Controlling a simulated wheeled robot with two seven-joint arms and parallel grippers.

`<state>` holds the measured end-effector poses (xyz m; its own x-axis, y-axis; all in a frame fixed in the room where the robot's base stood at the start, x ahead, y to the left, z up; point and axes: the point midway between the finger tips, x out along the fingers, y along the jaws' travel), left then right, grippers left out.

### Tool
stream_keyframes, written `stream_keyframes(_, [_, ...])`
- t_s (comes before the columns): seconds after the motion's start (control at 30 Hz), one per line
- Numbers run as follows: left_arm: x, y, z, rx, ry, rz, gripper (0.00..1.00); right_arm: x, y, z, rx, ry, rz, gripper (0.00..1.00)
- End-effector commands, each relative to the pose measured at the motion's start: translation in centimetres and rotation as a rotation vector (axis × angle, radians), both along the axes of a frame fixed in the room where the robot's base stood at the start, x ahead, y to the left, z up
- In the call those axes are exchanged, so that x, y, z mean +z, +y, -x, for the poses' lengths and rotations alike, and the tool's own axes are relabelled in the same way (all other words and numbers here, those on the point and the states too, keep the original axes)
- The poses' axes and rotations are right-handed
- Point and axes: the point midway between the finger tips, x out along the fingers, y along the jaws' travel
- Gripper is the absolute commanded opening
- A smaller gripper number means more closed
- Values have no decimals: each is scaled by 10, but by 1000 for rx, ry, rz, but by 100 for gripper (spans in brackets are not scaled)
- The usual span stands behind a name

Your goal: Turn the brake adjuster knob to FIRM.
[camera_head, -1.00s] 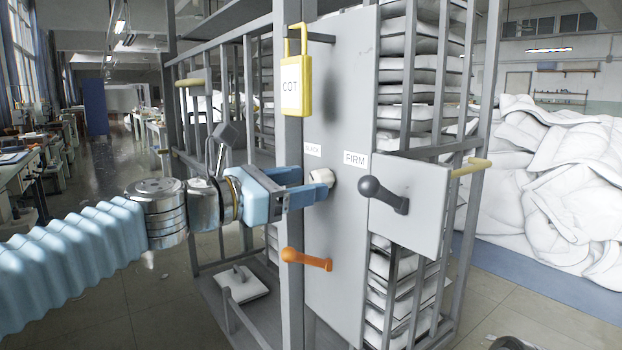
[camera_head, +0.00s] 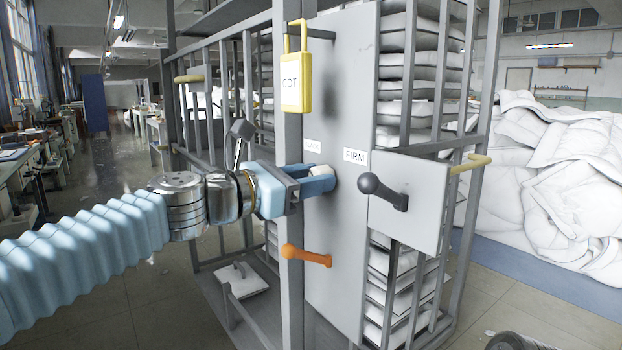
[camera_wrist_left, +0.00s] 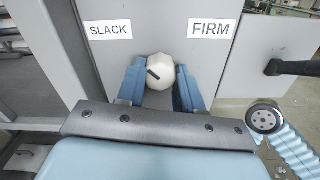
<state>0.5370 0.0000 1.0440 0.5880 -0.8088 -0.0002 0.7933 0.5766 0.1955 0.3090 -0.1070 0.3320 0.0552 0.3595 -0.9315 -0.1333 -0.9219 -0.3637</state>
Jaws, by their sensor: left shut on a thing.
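The brake adjuster knob (camera_head: 320,170) is small, white and faceted, on the grey panel (camera_head: 340,80). My left gripper (camera_head: 317,180) is shut on it, with blue fingers on either side. In the left wrist view the knob (camera_wrist_left: 172,70) sits between the fingertips of the left gripper (camera_wrist_left: 162,80). The dark mark on its face slants toward the upper left, on the SLACK side. The SLACK label (camera_wrist_left: 110,30) is up and left of the knob, and the FIRM label (camera_wrist_left: 212,29) is up and right. My right gripper is not in view.
A dark ball-ended lever (camera_head: 383,190) sticks out right of the knob, and an orange handle (camera_head: 307,257) below it. A yellow COT tag (camera_head: 296,85) hangs above. Cage bars (camera_head: 291,130) stand close to my left gripper. White duvets (camera_head: 570,190) heap at the right.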

Motion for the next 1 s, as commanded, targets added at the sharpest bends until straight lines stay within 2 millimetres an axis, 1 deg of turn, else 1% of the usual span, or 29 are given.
stream_keyframes(0.17, [-1,0,0,0,-24,-18,5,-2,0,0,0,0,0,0])
stream_keyframes(0.37, [-1,0,0,0,-106,-76,5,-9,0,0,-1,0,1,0])
stream_keyframes(0.67, [-3,0,0,0,-317,-229,5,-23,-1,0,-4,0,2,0])
stream_keyframes(1.0, [-3,0,0,-1,-579,-420,5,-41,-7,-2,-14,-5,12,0])
